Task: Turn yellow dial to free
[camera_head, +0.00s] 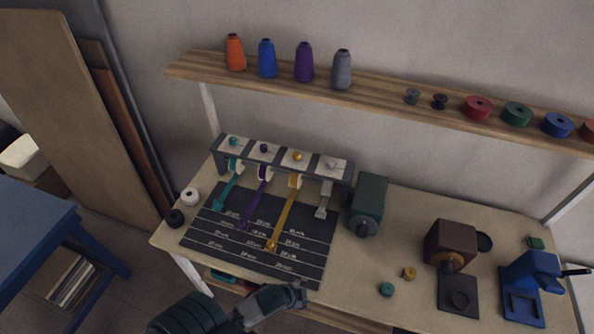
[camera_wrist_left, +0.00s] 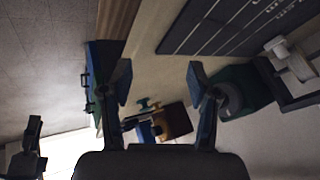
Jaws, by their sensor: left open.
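A dark rack (camera_head: 280,166) at the back left of the table has a row of small knobs on top. The yellow knob (camera_head: 297,156) is third from the left, between a purple and a grey one. My left gripper (camera_head: 300,292) is at the table's front edge, in front of the mat and apart from the lever. In the wrist view its fingers (camera_wrist_left: 158,85) are spread and empty.
A dark green machine (camera_head: 369,198) stands right of the rack; brown (camera_head: 450,245) and blue (camera_head: 533,272) machines stand farther right. A shelf (camera_head: 380,95) with spools hangs above.

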